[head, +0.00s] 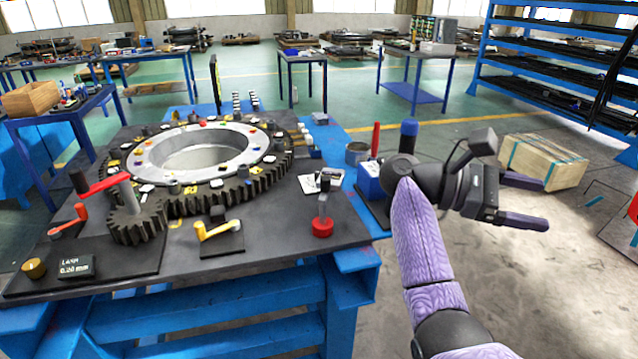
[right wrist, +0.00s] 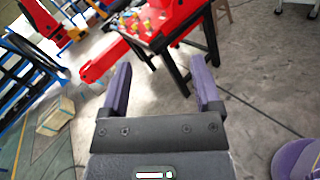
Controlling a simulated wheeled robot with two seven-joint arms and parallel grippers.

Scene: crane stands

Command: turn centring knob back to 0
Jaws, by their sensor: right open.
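A brass knob (head: 34,268) sits at the front left corner of the dark bench plate, beside a small display (head: 76,267) that reads about 0.20 mm. A red round knob (head: 322,226) with a grey post stands at the plate's front right. No label shows which one is the centring knob. My right gripper (head: 545,205) is open and empty, out to the right of the bench, pointing right and far from both knobs. Its two purple fingers (right wrist: 160,66) are spread in the right wrist view with nothing between them. My left gripper is not in view.
A large toothed ring (head: 255,187) and a small gear (head: 137,222) with a red crank lie on the plate. A yellow crank (head: 217,229) stands in front. A blue-knobbed unit (head: 371,180) is near my right arm. A wooden crate (head: 542,160) sits on open floor.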

